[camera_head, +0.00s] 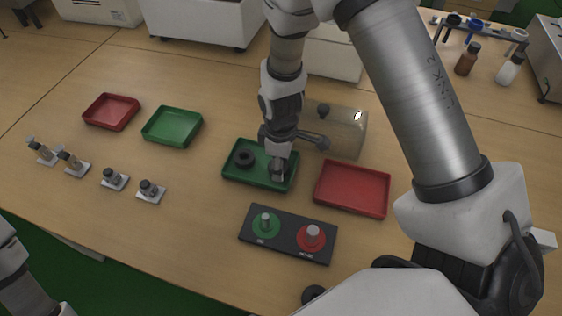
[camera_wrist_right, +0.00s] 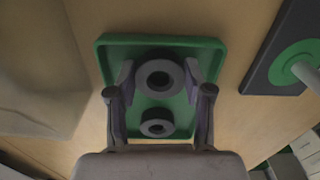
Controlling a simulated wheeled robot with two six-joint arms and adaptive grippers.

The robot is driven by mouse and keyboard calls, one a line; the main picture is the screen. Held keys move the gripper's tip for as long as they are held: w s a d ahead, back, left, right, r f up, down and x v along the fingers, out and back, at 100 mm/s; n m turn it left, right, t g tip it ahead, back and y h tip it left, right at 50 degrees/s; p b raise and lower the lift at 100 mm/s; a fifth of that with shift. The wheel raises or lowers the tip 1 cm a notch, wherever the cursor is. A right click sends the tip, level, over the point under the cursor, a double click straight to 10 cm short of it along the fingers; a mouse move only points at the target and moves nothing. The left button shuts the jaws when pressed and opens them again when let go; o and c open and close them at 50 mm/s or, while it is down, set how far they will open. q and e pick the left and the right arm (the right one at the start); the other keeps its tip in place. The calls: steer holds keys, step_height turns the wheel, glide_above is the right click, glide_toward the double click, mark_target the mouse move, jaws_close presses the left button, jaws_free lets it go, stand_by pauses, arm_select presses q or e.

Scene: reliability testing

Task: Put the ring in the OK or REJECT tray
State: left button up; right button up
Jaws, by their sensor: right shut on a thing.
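My right gripper (camera_head: 278,172) points down into the middle green tray (camera_head: 232,176). It is shut on a dark ring (camera_wrist_right: 160,91), which shows between its fingertips in the right wrist view. In that view I cannot tell whether this ring touches the tray floor. A second dark ring (camera_head: 243,157) lies in the same green tray, beside the held one. A red tray (camera_head: 352,188) to the right is empty. Another green tray (camera_head: 172,127) and another red tray (camera_head: 111,111), both empty, stand at the left. My left gripper is out of view.
A black block with a green and a red disc (camera_head: 288,234), each with a peg, stands in front of the trays. A beige box (camera_head: 347,132) is close behind the gripper. Several small fittings (camera_head: 114,179) line the left. Bare table lies between.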

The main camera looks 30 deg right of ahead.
steer(key=o, duration=1.1)
steer(key=shift+w+f, duration=0.1)
steer(key=shift+w, duration=0.05)
steer(key=shift+c, duration=0.2)
step_height(320, 180, up, 12)
steer(key=p, duration=0.1)
steer(key=shift+r, duration=0.25)
